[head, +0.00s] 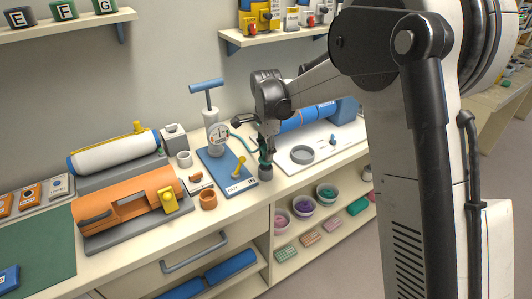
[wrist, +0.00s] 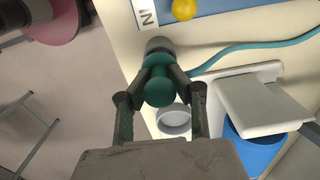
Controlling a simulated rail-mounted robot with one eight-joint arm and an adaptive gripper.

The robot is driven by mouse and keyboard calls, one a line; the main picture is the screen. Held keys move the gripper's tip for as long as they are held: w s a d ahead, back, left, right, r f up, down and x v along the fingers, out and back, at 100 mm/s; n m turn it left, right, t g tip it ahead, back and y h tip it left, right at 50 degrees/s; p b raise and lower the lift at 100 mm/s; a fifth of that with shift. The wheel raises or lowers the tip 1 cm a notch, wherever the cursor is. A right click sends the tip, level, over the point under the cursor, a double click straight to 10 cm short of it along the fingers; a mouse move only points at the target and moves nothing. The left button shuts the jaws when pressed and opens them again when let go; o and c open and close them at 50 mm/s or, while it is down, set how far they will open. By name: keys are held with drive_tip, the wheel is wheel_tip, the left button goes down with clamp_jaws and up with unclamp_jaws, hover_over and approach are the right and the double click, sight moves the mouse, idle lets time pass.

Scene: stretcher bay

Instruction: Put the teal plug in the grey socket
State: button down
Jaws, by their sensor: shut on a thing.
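The teal plug (wrist: 158,92) is upright between the two fingers of my gripper (wrist: 160,78) in the wrist view, and the fingers are shut on it. In the head view the plug (head: 264,157) shows just below my gripper (head: 266,142). A teal hose (wrist: 240,47) runs from it. The grey socket (head: 265,174), a short dark cup near the front edge of the counter, is directly under the plug. In the wrist view the socket (wrist: 160,46) shows just beyond the plug's top. I cannot tell how far the plug sits inside the socket.
A blue plate with a gauge pump (head: 219,136) and a yellow lever (head: 239,168) is left of the socket. A white board (head: 330,142) with a grey ring (head: 302,155) is to the right. Shelves are below the counter.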

drive_tip(key=shift+f+b, duration=1.2)
drive_tip(key=shift+f, duration=0.15)
idle(0.6)
drive_tip(key=c, duration=1.5)
unclamp_jaws()
